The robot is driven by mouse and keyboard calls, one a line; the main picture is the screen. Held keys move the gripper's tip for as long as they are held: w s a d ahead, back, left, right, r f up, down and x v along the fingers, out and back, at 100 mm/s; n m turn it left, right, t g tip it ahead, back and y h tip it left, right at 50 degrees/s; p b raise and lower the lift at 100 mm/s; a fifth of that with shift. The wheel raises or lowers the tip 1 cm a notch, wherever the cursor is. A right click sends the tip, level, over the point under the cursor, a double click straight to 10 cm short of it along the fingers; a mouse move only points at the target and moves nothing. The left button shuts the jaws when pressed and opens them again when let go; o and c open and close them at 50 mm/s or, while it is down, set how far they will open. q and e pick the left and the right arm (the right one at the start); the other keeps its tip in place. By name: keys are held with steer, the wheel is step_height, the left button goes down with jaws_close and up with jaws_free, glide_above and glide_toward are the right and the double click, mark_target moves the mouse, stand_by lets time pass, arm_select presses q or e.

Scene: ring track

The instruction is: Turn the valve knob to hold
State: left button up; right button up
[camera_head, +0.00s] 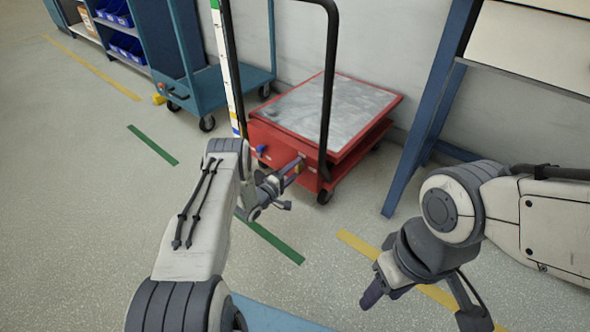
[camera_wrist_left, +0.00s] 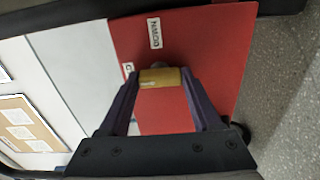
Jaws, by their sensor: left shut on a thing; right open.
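The red lift cart (camera_head: 318,130) has a grey top plate and stands near the wall. A yellow valve knob (camera_wrist_left: 160,77) sits on its red panel (camera_wrist_left: 205,60) in the left wrist view. My left gripper (camera_head: 291,172) is at the front face of the cart, shut on this knob, with one finger on each side. My right gripper (camera_head: 374,292) is open and empty above the floor, away from the cart.
A black handle frame (camera_head: 329,75) rises from the cart. A blue trolley (camera_head: 225,88) stands behind on the left, and a blue-legged table (camera_head: 425,125) on the right. A blue part (camera_head: 261,150) is on the cart's front. The floor ahead is open, with green and yellow strips.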

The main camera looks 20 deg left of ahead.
stand_by(0.6)
arm_select(q)
steer(key=o, duration=1.4)
steer(key=shift+p+v, duration=2.45)
steer(key=shift+v, duration=2.8)
